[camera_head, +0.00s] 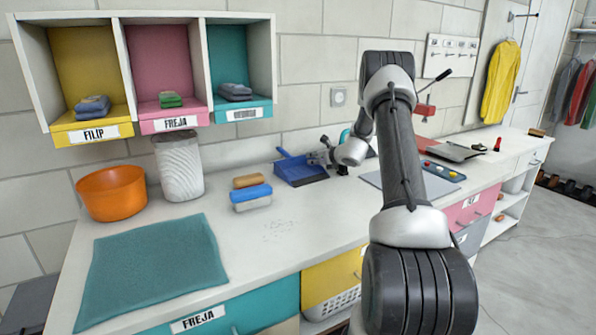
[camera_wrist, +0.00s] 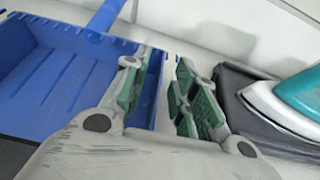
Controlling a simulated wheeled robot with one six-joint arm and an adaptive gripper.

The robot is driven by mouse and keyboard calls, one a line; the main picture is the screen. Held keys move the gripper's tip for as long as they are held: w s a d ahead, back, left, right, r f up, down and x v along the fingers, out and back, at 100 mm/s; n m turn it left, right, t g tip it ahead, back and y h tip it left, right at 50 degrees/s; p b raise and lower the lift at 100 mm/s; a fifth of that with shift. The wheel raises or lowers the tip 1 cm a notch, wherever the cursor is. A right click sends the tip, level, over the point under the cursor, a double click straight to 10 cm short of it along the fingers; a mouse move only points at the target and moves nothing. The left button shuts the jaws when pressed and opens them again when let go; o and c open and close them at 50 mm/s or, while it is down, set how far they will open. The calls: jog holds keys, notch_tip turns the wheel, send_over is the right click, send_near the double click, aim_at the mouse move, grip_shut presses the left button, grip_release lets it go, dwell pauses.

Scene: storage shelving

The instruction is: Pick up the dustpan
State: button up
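The blue dustpan (camera_head: 298,172) lies on the white counter near the wall, its handle pointing up to the left. In the wrist view the dustpan (camera_wrist: 55,90) fills the left side. My gripper (camera_head: 322,156) is at the dustpan's right side. In the wrist view my gripper (camera_wrist: 160,85) is open, with green pads on its fingers. The left finger overlaps the pan's right side wall, and the right finger is outside it. The wall's edge shows in the gap between the fingers; I cannot tell whether either finger touches it.
A teal-and-white iron (camera_wrist: 295,95) on a dark base stands just right of my gripper.

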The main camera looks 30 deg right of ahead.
jog(key=shift+c, duration=0.2)
grip_shut()
jog(key=shift+r, duration=0.1)
